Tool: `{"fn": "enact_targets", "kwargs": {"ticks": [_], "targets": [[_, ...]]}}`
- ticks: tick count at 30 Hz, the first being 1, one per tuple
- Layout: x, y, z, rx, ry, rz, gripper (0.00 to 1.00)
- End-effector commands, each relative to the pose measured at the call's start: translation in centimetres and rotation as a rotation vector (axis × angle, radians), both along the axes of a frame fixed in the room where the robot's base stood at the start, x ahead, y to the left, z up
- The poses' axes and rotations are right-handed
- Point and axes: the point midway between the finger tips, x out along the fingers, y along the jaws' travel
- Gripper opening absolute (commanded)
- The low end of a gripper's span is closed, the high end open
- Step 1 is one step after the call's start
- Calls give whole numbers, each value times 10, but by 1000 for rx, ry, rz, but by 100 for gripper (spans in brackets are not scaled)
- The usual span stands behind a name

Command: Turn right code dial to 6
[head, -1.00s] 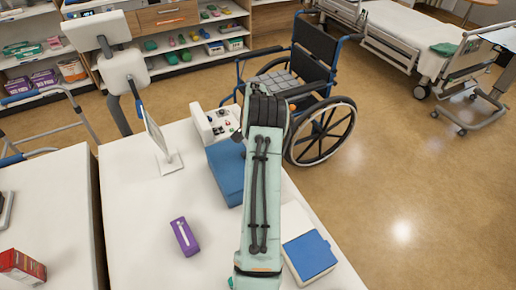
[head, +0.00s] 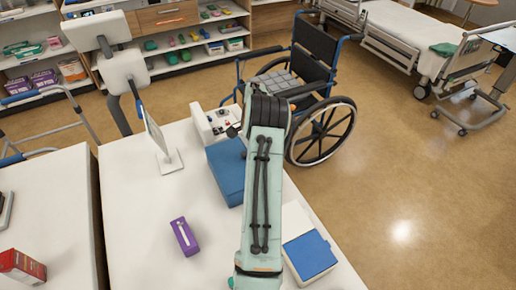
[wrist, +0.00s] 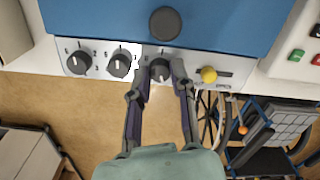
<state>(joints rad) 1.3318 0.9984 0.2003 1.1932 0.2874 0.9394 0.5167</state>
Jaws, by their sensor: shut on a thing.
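In the wrist view, a white panel with three black dials runs along the edge of a blue case (wrist: 100,18). The right code dial (wrist: 160,72) sits between the fingertips of my gripper (wrist: 160,74), which is shut on it. The middle dial (wrist: 120,66) and left dial (wrist: 79,63) stand free to its left. Small numbers ring the dials; I cannot read the right dial's setting because the fingers cover part of its ring. In the head view, the blue case (head: 225,168) lies partly behind my arm, which hides the gripper and dials.
A yellow knob (wrist: 209,74) is close to the right of the fingers. A dark round knob (wrist: 165,23) is on the blue case. A white device (head: 208,122) stands behind the case; a purple box (head: 184,236) and a blue-lidded box (head: 309,253) lie nearer. A wheelchair (head: 322,125) stands beyond the table.

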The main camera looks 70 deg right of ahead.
Motion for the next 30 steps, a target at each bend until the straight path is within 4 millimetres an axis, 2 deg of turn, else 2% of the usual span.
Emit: {"fn": "enact_targets", "kwargs": {"ticks": [30], "targets": [[0, 0, 0, 1, 0, -923, 0]]}}
